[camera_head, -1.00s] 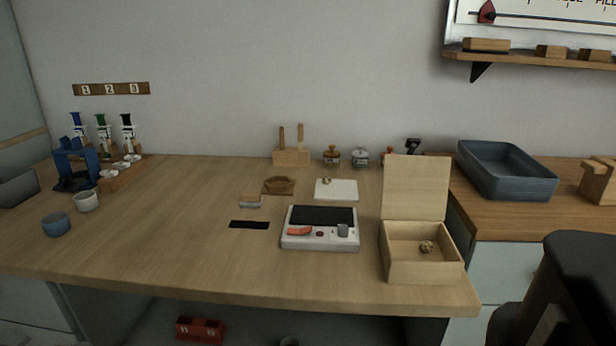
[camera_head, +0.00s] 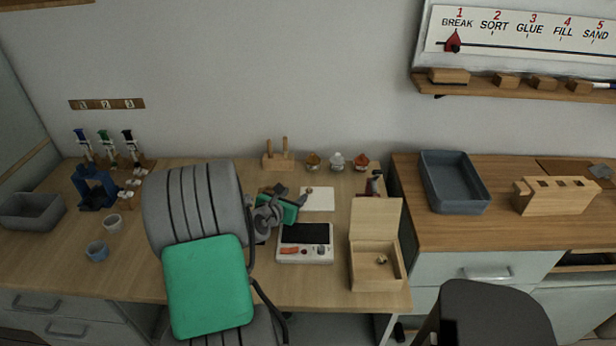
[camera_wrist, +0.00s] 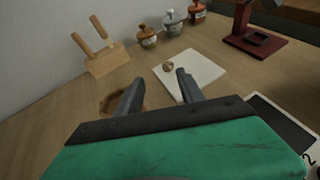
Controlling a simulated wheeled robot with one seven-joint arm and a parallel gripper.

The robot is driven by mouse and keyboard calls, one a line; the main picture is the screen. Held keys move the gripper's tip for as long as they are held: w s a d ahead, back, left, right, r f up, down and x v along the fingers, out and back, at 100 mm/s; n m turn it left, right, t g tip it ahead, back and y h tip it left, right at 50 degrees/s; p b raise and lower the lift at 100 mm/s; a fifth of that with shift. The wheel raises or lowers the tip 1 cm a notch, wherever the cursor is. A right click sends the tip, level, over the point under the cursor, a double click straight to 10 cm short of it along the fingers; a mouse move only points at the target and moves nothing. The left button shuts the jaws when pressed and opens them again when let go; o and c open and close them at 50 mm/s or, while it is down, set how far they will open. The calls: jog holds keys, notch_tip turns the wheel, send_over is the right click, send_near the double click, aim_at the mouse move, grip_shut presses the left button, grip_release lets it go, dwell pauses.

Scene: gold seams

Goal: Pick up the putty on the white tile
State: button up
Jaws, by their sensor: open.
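The white tile (camera_head: 318,199) lies on the bench behind the scale-like device. It also shows in the wrist view (camera_wrist: 205,72). The putty is a small tan-brown lump (camera_wrist: 168,66) on the tile's left part. It is a small spot in the head view (camera_head: 308,190). My gripper (camera_wrist: 157,84) is open and empty, its two fingers pointing toward the tile. The right fingertip overlaps the tile's near edge in the wrist view, and the putty appears beyond the fingertips, apart from them. In the head view my arm hides much of the bench left of the tile.
A white device with a dark plate (camera_head: 305,244) sits in front of the tile. An open wooden box (camera_head: 362,270) holds a small lump. A wooden tool block (camera_wrist: 107,62) and small jars (camera_wrist: 172,22) stand behind. A dark red stand (camera_wrist: 255,40) is to the right.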

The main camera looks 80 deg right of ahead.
aim_at(309, 189)
jog(key=shift+s+d+f+g, duration=0.1)
jog(key=shift+s+d+g, duration=0.05)
jog(key=shift+s, duration=0.3)
jog(key=shift+s+d+f+g, duration=0.1)
jog(key=shift+s+g, duration=0.05)
jog(key=shift+s, duration=0.3)
jog(key=x, duration=0.7)
jog(key=shift+w+d+f, duration=0.1)
jog(key=shift+w+d, duration=0.1)
jog(key=shift+d, duration=0.05)
jog(key=shift+c, duration=0.5)
grip_shut()
